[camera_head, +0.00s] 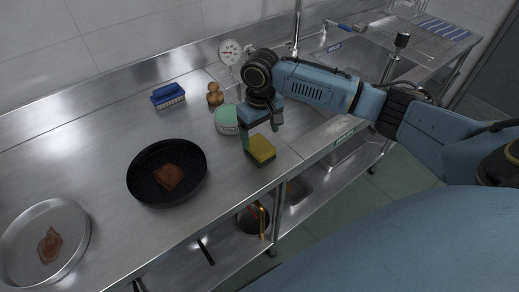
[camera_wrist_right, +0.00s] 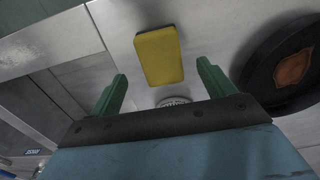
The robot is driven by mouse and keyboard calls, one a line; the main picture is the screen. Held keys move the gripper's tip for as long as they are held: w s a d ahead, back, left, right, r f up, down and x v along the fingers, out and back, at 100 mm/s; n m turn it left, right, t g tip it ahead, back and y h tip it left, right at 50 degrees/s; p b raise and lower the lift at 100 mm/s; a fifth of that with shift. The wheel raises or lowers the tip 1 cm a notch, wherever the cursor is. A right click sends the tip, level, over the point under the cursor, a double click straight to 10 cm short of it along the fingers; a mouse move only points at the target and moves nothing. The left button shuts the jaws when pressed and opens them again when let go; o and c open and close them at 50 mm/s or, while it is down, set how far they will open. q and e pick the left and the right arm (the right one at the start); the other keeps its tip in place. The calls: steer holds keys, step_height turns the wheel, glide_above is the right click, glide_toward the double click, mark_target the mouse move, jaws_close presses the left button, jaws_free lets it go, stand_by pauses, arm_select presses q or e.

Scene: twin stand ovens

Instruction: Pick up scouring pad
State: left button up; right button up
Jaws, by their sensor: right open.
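The scouring pad (camera_head: 261,149) is a yellow block with a green underside, lying on the steel counter near its front edge. My right gripper (camera_head: 260,140) is above it in the head view and hides part of its surroundings. In the right wrist view the pad (camera_wrist_right: 159,56) lies ahead of the two green fingers of my right gripper (camera_wrist_right: 162,85), roughly centred between them. The fingers are apart and nothing is between their tips. I cannot tell the exact height of the fingers over the pad. My left gripper is not in view.
A black pan (camera_head: 140,184) with a brown stain stands left of the pad, and a round metal tray (camera_head: 75,250) farther left. A green-and-white round container (camera_head: 226,121), a wooden object (camera_head: 215,95) and a blue brush (camera_head: 168,95) stand behind. The counter's front edge is close.

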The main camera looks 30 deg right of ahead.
mark_target(260, 145)
step_height(260, 145, down, 6)
steer(key=shift+w+r, duration=0.1)
steer(key=shift+w, duration=0.05)
stand_by(0.3)
steer(key=c, duration=1.1)
steer(key=shift+o, duration=0.2)
steer(key=shift+r, duration=5.05)
